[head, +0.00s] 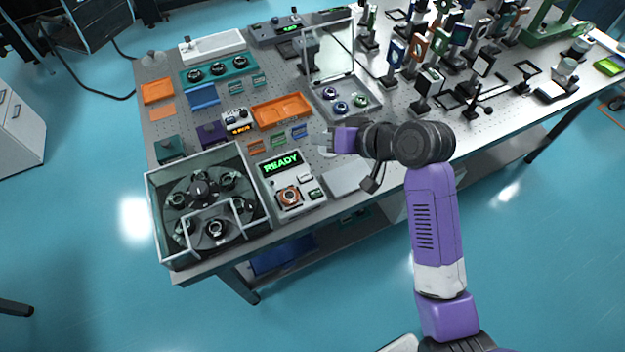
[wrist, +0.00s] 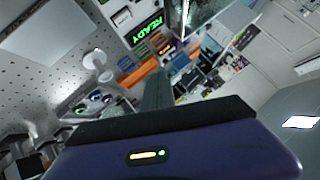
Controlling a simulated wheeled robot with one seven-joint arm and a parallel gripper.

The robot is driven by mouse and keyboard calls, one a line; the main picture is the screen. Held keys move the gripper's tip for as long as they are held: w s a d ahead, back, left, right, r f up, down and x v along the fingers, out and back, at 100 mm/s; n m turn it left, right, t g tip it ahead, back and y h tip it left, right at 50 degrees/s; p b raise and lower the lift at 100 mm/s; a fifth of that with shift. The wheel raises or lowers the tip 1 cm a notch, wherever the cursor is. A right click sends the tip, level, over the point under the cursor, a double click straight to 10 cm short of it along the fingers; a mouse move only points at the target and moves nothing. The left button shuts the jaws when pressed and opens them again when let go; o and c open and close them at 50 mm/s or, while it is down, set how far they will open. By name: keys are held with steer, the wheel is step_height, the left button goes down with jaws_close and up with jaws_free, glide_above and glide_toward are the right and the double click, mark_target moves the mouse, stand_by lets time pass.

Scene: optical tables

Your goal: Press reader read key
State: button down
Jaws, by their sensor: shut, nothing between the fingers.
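The reader (head: 268,192) is a pale box near the front left of the optical table, with a green lit display (head: 282,163) that says READY. An orange-brown socket (head: 289,197) sits on its lower face, with small keys (head: 315,194) to the right of it; their labels are too small to read. The READY display also shows in the wrist view (wrist: 148,27), tilted near the top. My gripper (head: 326,143) is shut and empty, above the table to the right of and behind the reader, apart from it. Its dark fingers (wrist: 157,90) show in the wrist view.
A glass-walled carousel (head: 203,190) stands left of the reader. A flat grey plate (head: 347,180) lies to its right. Orange trays (head: 282,111) and an open clear-lidded case (head: 345,98) are behind. Many upright optics mounts (head: 421,90) crowd the right.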

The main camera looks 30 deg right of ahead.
steer(key=s+a+f+g, duration=0.1)
steer(key=s+a+f+g+y, duration=0.1)
steer(key=s+f, duration=0.1)
steer(key=shift+s+a+f, duration=0.1)
steer(key=shift+s+f, duration=0.15)
steer(key=shift+f, duration=0.1)
steer(key=b, duration=0.7)
glide_above(319, 194)
step_height(319, 194, down, 7)
steer(key=shift+r, duration=0.1)
steer(key=shift+f, duration=0.9)
steer(key=shift+f, duration=0.1)
stand_by(0.9)
steer(key=shift+f, duration=0.3)
